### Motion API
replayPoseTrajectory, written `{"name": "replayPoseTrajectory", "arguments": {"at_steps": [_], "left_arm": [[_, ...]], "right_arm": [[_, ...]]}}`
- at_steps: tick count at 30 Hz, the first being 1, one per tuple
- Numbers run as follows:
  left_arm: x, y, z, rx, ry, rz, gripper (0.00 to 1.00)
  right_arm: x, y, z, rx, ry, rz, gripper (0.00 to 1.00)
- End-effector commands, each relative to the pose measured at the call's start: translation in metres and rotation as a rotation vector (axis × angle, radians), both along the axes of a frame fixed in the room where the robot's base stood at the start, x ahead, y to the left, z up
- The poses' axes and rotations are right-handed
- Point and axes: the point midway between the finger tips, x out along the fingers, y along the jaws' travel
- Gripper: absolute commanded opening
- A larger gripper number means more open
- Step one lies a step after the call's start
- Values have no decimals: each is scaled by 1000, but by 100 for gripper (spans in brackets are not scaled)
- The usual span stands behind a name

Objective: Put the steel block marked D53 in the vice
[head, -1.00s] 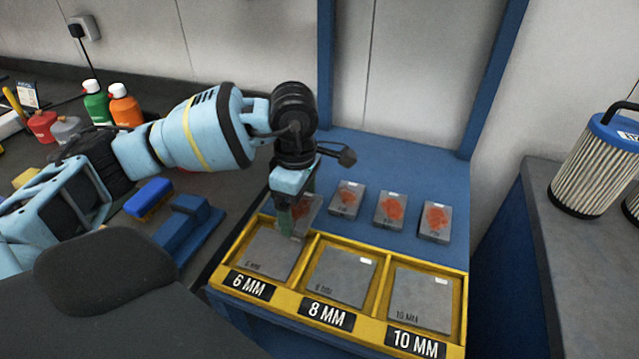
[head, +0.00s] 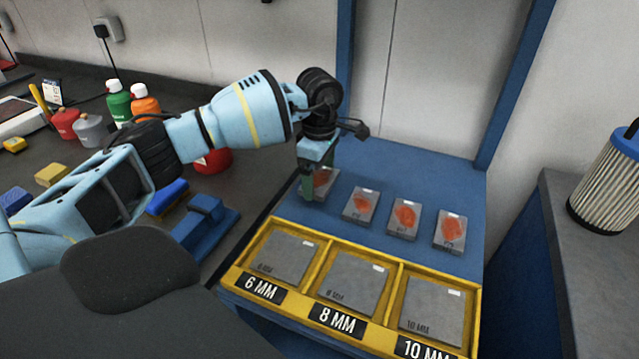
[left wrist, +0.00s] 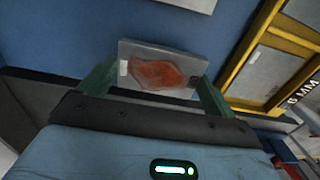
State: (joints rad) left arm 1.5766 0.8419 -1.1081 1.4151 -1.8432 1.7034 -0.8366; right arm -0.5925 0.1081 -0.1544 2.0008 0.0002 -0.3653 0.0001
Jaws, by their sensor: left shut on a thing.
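My left gripper (head: 314,192) is shut on a grey steel block (head: 323,181) with an orange-red patch, at the left end of a row on the blue shelf. In the left wrist view the block (left wrist: 160,68) sits between the green fingers. Its marking is not readable, and I cannot tell whether it touches the shelf. Similar blocks stand to its right: one (head: 361,205), another (head: 404,218) and a third (head: 450,231). A blue device that looks like the vice (head: 203,222) is on the dark bench, left of the shelf. My right gripper is not in view.
A yellow tray (head: 316,282) with 6, 8 and 10 MM compartments holding grey plates lies in front of the blocks. A blue brush (head: 168,196), a red can (head: 213,162) and bottles (head: 118,101) are on the bench. Blue posts flank the shelf.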

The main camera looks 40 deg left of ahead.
Motion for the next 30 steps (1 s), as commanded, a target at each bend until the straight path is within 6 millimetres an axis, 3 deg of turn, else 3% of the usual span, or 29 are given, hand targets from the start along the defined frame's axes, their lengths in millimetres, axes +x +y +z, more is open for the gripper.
{"name": "replayPoseTrajectory", "arguments": {"at_steps": [5, 13, 26, 27, 30], "left_arm": [[7, 4, 1, -1, -3, 1, 42], [5, 3, -32, -2, -4, 1, 42], [5, 3, -37, -1, -3, 0, 42], [5, 3, -38, -1, 0, 0, 96], [5, 3, -38, -1, 0, 0, 100]], "right_arm": [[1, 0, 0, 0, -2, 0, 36], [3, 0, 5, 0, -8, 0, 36], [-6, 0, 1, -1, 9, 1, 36], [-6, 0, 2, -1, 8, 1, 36], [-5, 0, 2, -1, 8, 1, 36]]}}
